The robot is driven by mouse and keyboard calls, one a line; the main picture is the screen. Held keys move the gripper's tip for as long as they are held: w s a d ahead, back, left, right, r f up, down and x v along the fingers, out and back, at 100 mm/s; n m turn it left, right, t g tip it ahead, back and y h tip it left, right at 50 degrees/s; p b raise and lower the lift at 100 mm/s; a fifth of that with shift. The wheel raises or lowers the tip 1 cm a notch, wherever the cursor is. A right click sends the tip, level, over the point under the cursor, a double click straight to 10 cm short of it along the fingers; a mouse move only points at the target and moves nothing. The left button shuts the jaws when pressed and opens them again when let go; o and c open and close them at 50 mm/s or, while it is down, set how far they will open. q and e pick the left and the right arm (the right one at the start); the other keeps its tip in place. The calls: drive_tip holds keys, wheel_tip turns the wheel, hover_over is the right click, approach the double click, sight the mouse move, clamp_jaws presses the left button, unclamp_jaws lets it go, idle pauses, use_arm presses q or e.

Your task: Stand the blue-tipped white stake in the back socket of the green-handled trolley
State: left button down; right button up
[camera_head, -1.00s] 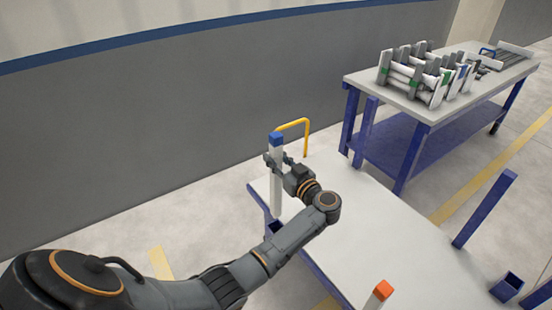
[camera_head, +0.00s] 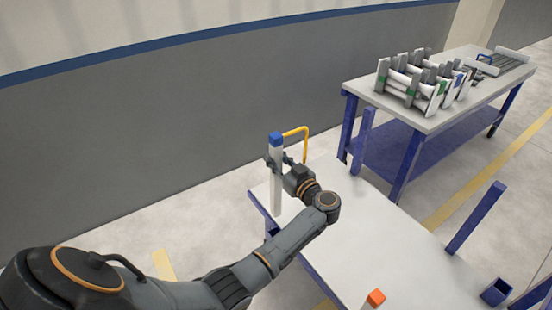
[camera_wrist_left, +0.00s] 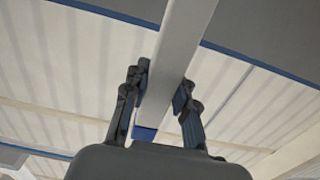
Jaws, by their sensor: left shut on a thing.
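The blue-tipped white stake (camera_head: 277,195) stands about upright at the back left of the white-topped trolley (camera_head: 365,235). My left gripper (camera_head: 277,164) is shut on its upper part, below the blue tip. In the left wrist view the stake (camera_wrist_left: 183,45) runs between the two fingers of the gripper (camera_wrist_left: 162,97). A blue socket piece (camera_head: 270,227) shows at the trolley's left edge, beside the stake's lower end. I cannot tell whether the stake is in it. The trolley's visible handle (camera_head: 306,143) is yellow; no green handle shows. My right gripper is out of view.
An orange-tipped stake (camera_head: 375,299) stands at the trolley's front. A blue post (camera_head: 476,217) and an open blue socket (camera_head: 496,291) are at its right. A workbench (camera_head: 430,122) behind holds racked white pipes (camera_head: 405,83). The trolley's middle is clear.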

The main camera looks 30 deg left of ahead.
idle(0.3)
use_arm(q)
drive_tip(key=s+d+r+m+t+h+p, duration=0.1)
drive_tip(key=s+d+r+m+t+h, duration=0.25)
drive_tip(key=s+d+m+h, duration=0.35)
drive_tip(key=s+d+r+m+t+h+p, duration=0.1)
drive_tip(key=s+d+r+m+t+h, duration=0.1)
drive_tip(key=s+d+t+h, duration=0.5)
drive_tip(key=s+d+r+m+t+h+p, duration=0.1)
drive_tip(key=s+d+r+m+h, duration=0.3)
drive_tip(key=s, duration=0.6)
wheel_tip(320, 180, up, 8)
drive_tip(key=y+p, duration=0.1)
drive_tip(key=p, duration=1.3)
drive_tip(key=shift+w+d+m+p, duration=0.25)
drive_tip(key=shift+d+m+p, duration=0.05)
drive_tip(key=shift+d, duration=0.15)
